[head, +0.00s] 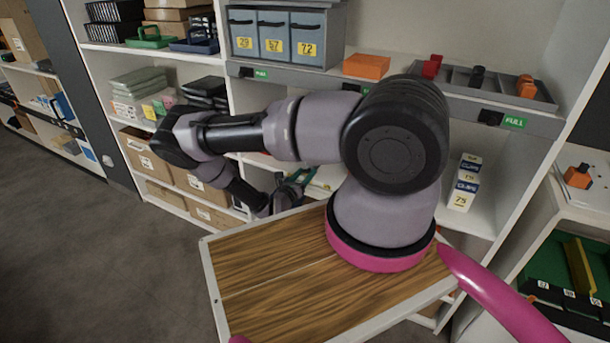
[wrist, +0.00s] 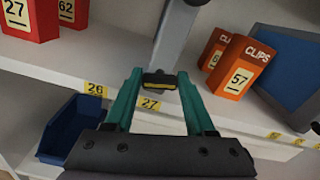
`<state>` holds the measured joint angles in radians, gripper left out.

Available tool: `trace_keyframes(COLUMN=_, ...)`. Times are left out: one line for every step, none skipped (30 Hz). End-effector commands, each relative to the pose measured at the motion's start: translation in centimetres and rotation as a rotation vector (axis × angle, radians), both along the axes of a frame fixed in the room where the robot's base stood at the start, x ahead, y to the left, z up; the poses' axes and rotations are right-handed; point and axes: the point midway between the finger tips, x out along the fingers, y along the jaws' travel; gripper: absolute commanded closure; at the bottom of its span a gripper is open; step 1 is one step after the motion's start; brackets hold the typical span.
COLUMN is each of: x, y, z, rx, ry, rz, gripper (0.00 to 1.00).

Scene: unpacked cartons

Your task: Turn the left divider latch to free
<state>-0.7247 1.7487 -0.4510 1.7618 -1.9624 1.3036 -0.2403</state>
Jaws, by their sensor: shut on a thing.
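In the wrist view, a small dark latch (wrist: 160,83) with a yellow stripe sits on the shelf's front edge at the foot of a grey upright divider (wrist: 177,38). My gripper (wrist: 160,75) has its two teal fingers on either side of the latch and is shut on it. The latch lies crosswise between the fingertips. In the head view, my gripper (head: 295,184) reaches into the lower part of the shelf, and the latch cannot be made out there.
Red boxes (wrist: 28,16) stand left of the divider, orange CLIPS boxes (wrist: 238,68) and a blue-grey bin (wrist: 290,60) right of it. A blue tray (wrist: 70,128) sits below left. In the head view, a grey tray (head: 545,97) and orange box (head: 366,66) stand on the shelf above.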

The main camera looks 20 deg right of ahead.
Motion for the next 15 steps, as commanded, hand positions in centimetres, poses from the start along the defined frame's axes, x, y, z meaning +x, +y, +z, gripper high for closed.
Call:
trace_keyframes(x=0.02, y=0.16, z=-0.04, rx=-0.028, ry=0.034, rz=0.004, gripper=1.00)
trace_keyframes(x=0.02, y=0.15, z=-0.06, rx=-0.044, ry=0.057, rz=0.004, gripper=1.00)
trace_keyframes(x=0.01, y=0.15, z=-0.06, rx=-0.068, ry=0.085, rz=0.003, gripper=1.00)
trace_keyframes(x=0.03, y=0.18, z=-0.08, rx=-0.085, ry=0.109, rz=0.004, gripper=1.00)
trace_keyframes(x=0.05, y=0.19, z=-0.07, rx=-0.103, ry=0.130, rz=0.004, gripper=1.00)
trace_keyframes(x=0.07, y=0.19, z=-0.05, rx=-0.126, ry=0.160, rz=0.003, gripper=1.00)
trace_keyframes(x=0.07, y=0.18, z=-0.09, rx=-0.143, ry=0.184, rz=0.003, gripper=1.00)
trace_keyframes(x=0.05, y=0.19, z=-0.09, rx=-0.161, ry=0.206, rz=0.003, gripper=1.00)
trace_keyframes(x=0.06, y=0.21, z=-0.12, rx=-0.185, ry=0.237, rz=0.004, gripper=1.00)
trace_keyframes(x=0.08, y=0.20, z=-0.13, rx=-0.203, ry=0.260, rz=0.004, gripper=1.00)
trace_keyframes(x=0.08, y=0.18, z=-0.10, rx=-0.221, ry=0.281, rz=0.002, gripper=1.00)
trace_keyframes(x=0.08, y=0.19, z=-0.13, rx=-0.244, ry=0.312, rz=0.003, gripper=1.00)
trace_keyframes(x=0.10, y=0.23, z=-0.15, rx=-0.262, ry=0.335, rz=0.003, gripper=1.00)
trace_keyframes(x=0.10, y=0.24, z=-0.15, rx=-0.278, ry=0.356, rz=0.003, gripper=1.00)
trace_keyframes(x=0.10, y=0.23, z=-0.16, rx=-0.302, ry=0.386, rz=0.002, gripper=1.00)
